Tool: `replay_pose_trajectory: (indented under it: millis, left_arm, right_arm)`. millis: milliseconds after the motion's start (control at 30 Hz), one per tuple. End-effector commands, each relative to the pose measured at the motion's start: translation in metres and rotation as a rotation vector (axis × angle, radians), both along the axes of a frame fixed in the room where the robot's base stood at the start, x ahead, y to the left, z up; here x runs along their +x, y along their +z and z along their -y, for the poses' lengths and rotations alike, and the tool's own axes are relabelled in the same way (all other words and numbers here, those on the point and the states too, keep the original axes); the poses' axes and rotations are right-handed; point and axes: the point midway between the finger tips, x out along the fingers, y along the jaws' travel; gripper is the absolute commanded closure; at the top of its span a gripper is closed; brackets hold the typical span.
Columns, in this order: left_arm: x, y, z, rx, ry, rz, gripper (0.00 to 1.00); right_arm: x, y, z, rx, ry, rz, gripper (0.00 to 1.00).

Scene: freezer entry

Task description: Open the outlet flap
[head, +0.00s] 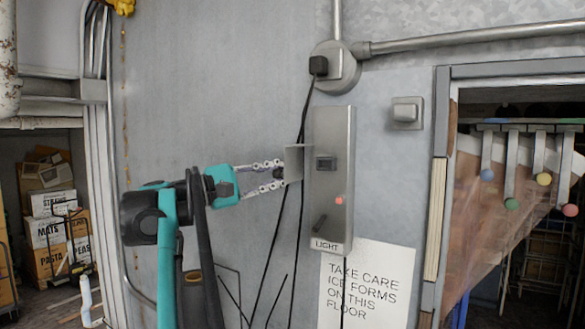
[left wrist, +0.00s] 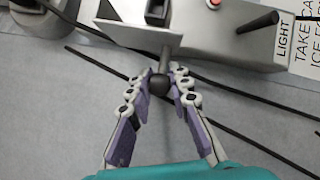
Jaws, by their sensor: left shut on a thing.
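The outlet flap (head: 293,160) is a thin grey plate at the left edge of the metal light box (head: 332,215). In the left wrist view the flap (left wrist: 120,36) stands out from the box face, beside a dark square outlet (left wrist: 157,12). A short stem with a round black knob (left wrist: 159,85) comes off the flap. My left gripper (head: 281,174) is at the flap, its fingers closed around the knob from both sides; it also shows in the left wrist view (left wrist: 162,80). My right gripper is not in view.
Black cables (head: 286,195) hang on the wall behind my fingers. The box carries a red button (head: 339,201) and a dark lever (head: 320,225). A warning sign (head: 368,285) is below. A doorway with stacked boxes (head: 50,205) is at left, a hatch with hanging strips (head: 512,165) at right.

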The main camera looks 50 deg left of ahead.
Motion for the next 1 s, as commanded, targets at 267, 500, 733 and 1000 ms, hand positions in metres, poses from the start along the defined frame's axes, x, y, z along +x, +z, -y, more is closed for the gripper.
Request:
replay_pose_trajectory:
  millis: [267,500,733,1000]
  left_arm:
    - [0.007,0.002,-0.005,-0.001,-0.106,0.001,1.0]
    - [0.007,0.0,-0.005,-0.002,-0.114,0.001,1.0]
    - [0.007,0.0,-0.005,-0.001,-0.114,0.002,0.59]
    - [0.006,0.0,-0.006,-0.001,-0.113,0.0,0.59]
  right_arm:
    - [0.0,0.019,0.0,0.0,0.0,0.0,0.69]
    - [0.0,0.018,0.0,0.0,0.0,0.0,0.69]
    - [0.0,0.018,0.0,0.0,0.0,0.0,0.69]
    - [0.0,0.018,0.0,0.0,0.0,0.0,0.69]
